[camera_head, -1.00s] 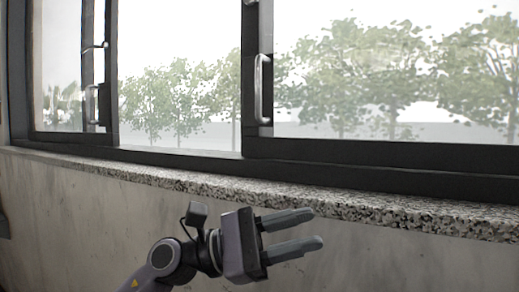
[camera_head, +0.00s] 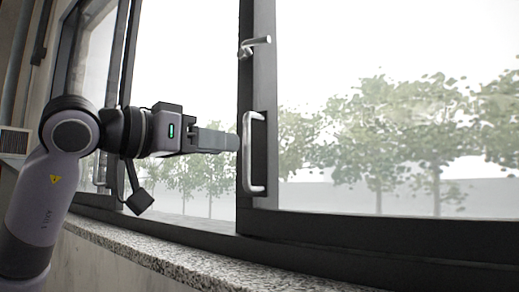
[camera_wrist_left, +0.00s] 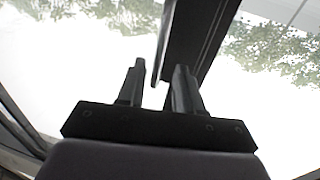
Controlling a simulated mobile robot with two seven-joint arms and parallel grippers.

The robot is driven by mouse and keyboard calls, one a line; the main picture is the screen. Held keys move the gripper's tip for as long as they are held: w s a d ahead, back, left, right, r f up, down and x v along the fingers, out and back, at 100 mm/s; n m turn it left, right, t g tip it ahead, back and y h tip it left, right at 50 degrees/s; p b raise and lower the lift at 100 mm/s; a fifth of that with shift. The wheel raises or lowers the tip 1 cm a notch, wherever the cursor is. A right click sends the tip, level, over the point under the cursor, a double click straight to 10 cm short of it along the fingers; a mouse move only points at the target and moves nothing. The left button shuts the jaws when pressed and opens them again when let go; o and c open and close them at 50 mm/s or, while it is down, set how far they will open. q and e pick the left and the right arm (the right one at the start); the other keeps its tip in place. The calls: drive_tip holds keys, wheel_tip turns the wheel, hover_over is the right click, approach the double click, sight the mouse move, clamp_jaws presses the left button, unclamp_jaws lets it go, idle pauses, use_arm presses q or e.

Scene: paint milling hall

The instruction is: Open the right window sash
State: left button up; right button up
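The right window sash has a dark frame (camera_head: 262,85) and a pale metal pull handle (camera_head: 247,165) on its left upright. A silver latch lever (camera_head: 256,45) sits above the handle. My left gripper (camera_head: 236,141) points right, with its fingertips at the left side of the handle at mid height. In the left wrist view, the two fingers (camera_wrist_left: 160,75) are apart. The handle bar (camera_wrist_left: 161,50) shows between their tips, close to the dark sash upright (camera_wrist_left: 195,40). I cannot tell whether a finger touches it. My right gripper is not in view.
A speckled stone sill (camera_head: 190,262) runs below the window. The left sash (camera_head: 128,60) stands behind my left arm, which partly hides it. Trees show outside. A wall-mounted box (camera_head: 14,142) is at the far left.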

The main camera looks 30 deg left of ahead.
sight(244, 147)
use_arm(q)
drive_tip(key=p+x, duration=0.1)
drive_tip(key=x, duration=0.5)
drive_tip(key=shift+w, duration=0.2)
clamp_jaws()
